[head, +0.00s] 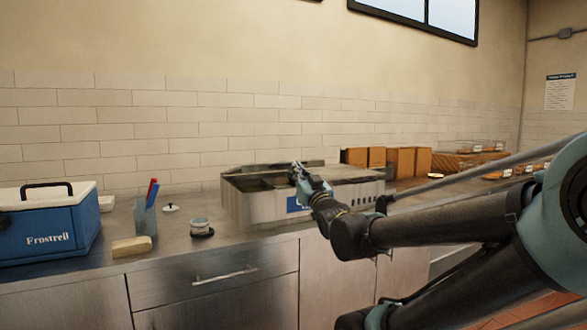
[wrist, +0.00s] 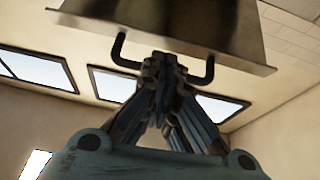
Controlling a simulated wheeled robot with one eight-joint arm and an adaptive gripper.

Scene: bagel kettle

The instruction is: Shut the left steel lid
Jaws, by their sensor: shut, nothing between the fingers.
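A low steel kettle unit (head: 262,206) stands on the counter in the head view. Its left part is open and dark inside; a thin steel edge at its back looks like the raised left lid (head: 262,167), though my gripper partly hides that area. My gripper (head: 298,172) is over the unit, near the middle. In the wrist view a steel lid (wrist: 165,18) with a black bar handle (wrist: 120,50) fills the top. My gripper (wrist: 166,65) is shut and empty, its fingertips in front of the handle's middle; I cannot tell whether they touch it.
A flat cover (head: 350,174) lies over the unit's right part. A blue cooler (head: 45,228), a caddy with red and blue handles (head: 146,215), a tan block (head: 131,246) and a small jar (head: 201,226) stand to the left. Brown boxes (head: 403,161) stand behind, on the right.

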